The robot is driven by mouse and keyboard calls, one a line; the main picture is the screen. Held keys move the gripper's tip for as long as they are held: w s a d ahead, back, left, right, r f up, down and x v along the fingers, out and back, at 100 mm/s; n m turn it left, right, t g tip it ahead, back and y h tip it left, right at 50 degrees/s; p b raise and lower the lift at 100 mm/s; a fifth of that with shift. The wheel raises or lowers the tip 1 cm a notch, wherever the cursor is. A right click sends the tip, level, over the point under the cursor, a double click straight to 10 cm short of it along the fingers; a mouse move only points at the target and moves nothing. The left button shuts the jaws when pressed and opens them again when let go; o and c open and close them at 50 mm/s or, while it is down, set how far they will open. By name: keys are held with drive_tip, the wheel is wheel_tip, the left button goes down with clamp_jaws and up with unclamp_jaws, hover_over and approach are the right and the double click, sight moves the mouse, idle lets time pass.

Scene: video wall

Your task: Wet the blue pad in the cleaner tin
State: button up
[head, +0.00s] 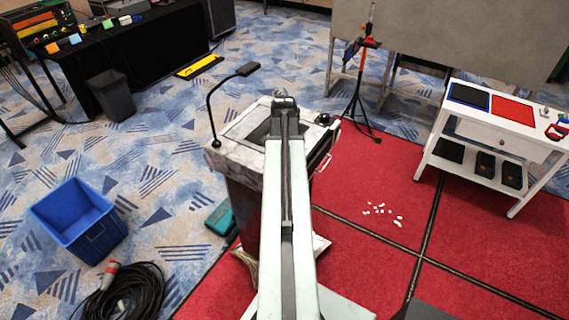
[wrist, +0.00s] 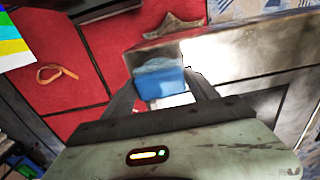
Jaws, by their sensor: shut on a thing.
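My gripper (wrist: 161,92) is shut on the blue pad (wrist: 165,84), which sits between the two dark fingers in the wrist view. The pad has a paler blue upper part. In the head view, my arm reaches forward over the lectern, and its end (head: 285,102) hides the pad. I cannot make out the cleaner tin for certain in either view. Small items (head: 545,113) at the right end of the white table are too small to identify.
The marbled lectern (head: 226,152) with a gooseneck lamp (head: 226,88) stands below my arm. A white table (head: 470,124) with a blue mat (head: 468,96) and a red mat (head: 513,109) is at right. A blue bin (head: 92,240) and coiled cable (head: 130,292) lie left.

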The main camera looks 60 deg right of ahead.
wheel_tip(320, 180, up, 7)
drive_tip(key=p, duration=0.7)
drive_tip(key=shift+r, duration=0.1)
